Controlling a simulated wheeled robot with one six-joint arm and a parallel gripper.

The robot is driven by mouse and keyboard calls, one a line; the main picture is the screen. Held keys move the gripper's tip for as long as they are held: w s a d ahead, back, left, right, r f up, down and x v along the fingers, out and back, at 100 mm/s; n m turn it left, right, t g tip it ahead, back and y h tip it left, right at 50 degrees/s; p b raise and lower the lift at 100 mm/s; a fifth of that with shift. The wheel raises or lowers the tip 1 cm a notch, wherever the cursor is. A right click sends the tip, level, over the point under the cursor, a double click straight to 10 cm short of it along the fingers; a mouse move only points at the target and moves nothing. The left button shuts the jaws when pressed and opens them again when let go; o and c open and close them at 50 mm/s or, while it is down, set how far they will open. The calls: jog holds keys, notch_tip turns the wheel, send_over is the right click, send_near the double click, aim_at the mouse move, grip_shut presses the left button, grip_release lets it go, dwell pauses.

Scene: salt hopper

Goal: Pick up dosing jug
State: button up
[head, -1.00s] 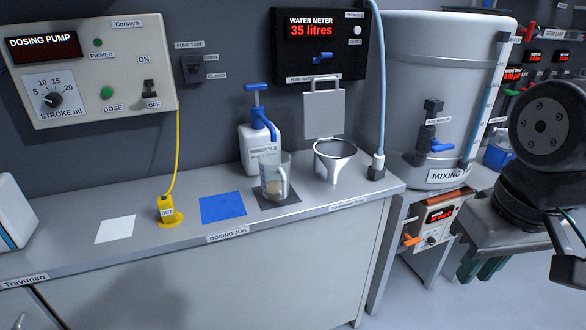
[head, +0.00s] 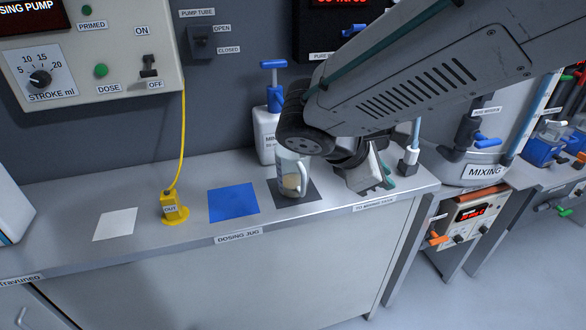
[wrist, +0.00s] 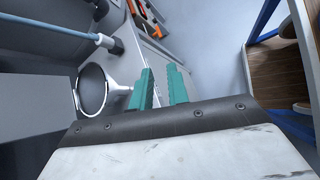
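The dosing jug (head: 291,176), clear with a handle and some pale contents, stands upright on a dark square mat (head: 311,193) on the bench in the head view. My arm's wrist hides the jug's top. My gripper (head: 388,176) is to the right of the jug, near the bench's front right part, apart from the jug. In the wrist view its two teal fingers (wrist: 163,88) stand apart with an empty gap between them. The jug does not show in the wrist view.
A funnel (wrist: 92,90) is close beside the fingers in the wrist view; my arm hides it in the head view. A pump bottle (head: 265,135) stands behind the jug. A blue mat (head: 233,203) and a yellow outlet (head: 172,208) are to the left.

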aim_at(302, 179)
jog(key=w+a+f+n+t, duration=0.25)
jog(key=a+n+t, duration=0.2)
jog(key=a, duration=0.45)
jog(key=w+a+f+n+t, duration=0.25)
jog(key=a+n, duration=0.35)
jog(key=a, duration=0.3)
jog(key=x, duration=0.4)
jog(key=f+x, duration=0.1)
jog(key=x, duration=0.2)
jog(key=shift+s+d, duration=0.15)
jog(key=shift+s, duration=0.15)
grip_shut()
